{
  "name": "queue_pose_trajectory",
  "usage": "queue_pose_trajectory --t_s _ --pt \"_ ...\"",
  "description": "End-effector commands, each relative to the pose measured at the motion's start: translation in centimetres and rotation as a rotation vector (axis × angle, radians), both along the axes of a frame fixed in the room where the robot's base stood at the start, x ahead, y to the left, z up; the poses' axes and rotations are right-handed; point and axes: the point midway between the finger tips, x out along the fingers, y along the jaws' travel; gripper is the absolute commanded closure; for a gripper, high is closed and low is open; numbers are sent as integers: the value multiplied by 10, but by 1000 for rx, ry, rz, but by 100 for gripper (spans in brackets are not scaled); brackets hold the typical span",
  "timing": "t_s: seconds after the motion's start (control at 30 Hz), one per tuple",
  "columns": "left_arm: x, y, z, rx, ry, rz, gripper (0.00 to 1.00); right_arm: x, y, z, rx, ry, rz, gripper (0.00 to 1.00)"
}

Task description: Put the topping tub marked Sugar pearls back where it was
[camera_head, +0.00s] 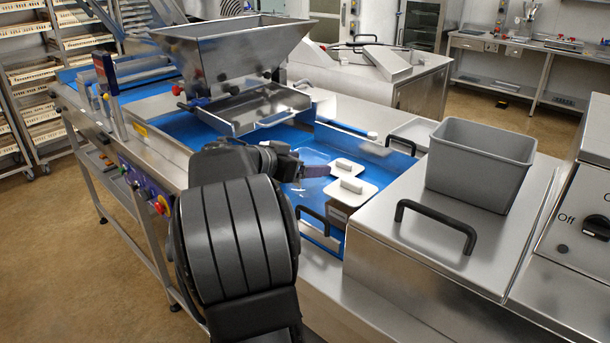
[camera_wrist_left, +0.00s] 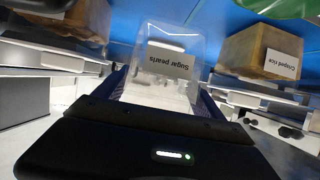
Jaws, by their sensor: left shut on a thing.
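The clear topping tub marked Sugar pearls (camera_wrist_left: 168,64) is in the left wrist view, with pale contents and its label facing the camera. My left gripper (camera_wrist_left: 160,98) is shut on it, one finger on each side. In the head view my left gripper (camera_head: 305,172) is over the blue area beside the white lids, and my dark arm covers much of it. The tub is hard to make out there. My right gripper is not in view.
A brown-filled tub marked Crisped rice (camera_wrist_left: 262,52) is at the right in the wrist view, another brown tub (camera_wrist_left: 75,22) at the left. White lids with handles (camera_head: 350,190) lie close to the gripper. A grey bin (camera_head: 475,165) stands on the steel cover at right.

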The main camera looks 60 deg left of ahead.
Motion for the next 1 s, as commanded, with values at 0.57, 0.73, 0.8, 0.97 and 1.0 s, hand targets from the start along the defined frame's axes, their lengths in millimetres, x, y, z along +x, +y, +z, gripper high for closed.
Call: queue_pose_trajectory --t_s 0.57,0.73,0.8,0.97,1.0 --pt "0 0 -29 -1 -1 -1 77 0 0 -4 0 0 0 100" --pt "0 0 -30 0 0 -1 9 0 0 -4 0 0 0 100" --pt "0 0 -30 0 0 -1 3 0 0 -4 0 0 0 100" --pt "0 0 -30 0 0 0 0 0 0 -4 0 0 0 100" --pt "0 0 -30 0 0 0 0 0 0 -4 0 0 0 100"
